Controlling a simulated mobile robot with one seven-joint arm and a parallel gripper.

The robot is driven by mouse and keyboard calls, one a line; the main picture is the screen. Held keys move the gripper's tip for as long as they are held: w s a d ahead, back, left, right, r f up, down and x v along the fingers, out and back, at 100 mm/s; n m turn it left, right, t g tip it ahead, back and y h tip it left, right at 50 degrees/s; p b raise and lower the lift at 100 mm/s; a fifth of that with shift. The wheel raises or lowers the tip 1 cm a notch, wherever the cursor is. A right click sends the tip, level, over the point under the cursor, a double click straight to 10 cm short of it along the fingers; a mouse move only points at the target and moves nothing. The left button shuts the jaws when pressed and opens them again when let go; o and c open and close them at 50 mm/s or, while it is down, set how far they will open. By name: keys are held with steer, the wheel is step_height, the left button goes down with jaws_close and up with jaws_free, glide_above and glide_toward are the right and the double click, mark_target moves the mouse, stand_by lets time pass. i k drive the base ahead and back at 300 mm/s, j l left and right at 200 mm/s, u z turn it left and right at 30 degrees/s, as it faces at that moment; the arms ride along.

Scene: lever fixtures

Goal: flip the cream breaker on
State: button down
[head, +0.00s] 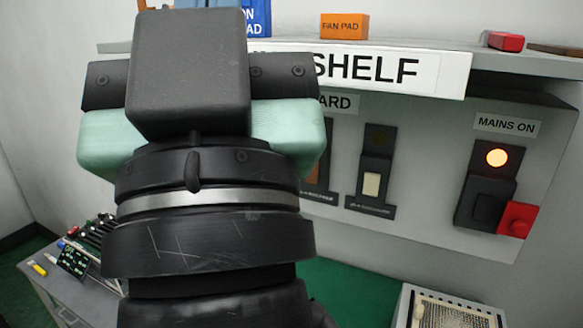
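The cream breaker (371,185) is a small cream toggle on a black plate, on the grey panel right of my arm in the head view. A dark, unlit round lamp sits above it on the same plate. I cannot tell from this view whether the toggle is on or off. My gripper (200,130) is seen from behind, its black and mint-green body left of the cream breaker. Its fingertips are hidden, so its opening and anything in it do not show. It covers the panel's left part.
An orange-brown breaker (313,178) is partly hidden beside my gripper. A lit amber lamp (497,158) under "MAINS ON" and a red block (517,219) are at the right. A shelf (450,75) overhangs the panel. A cart (70,290) stands lower left, a perforated box (450,308) lower right.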

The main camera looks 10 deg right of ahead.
mark_target(372, 180)
steer(key=i+j+z, duration=0.2)
steer(key=z, duration=0.2)
steer(key=i+j+z, duration=0.2)
steer(key=z, duration=0.15)
steer(key=i+j+z, duration=0.15)
steer(key=j+z, duration=0.25)
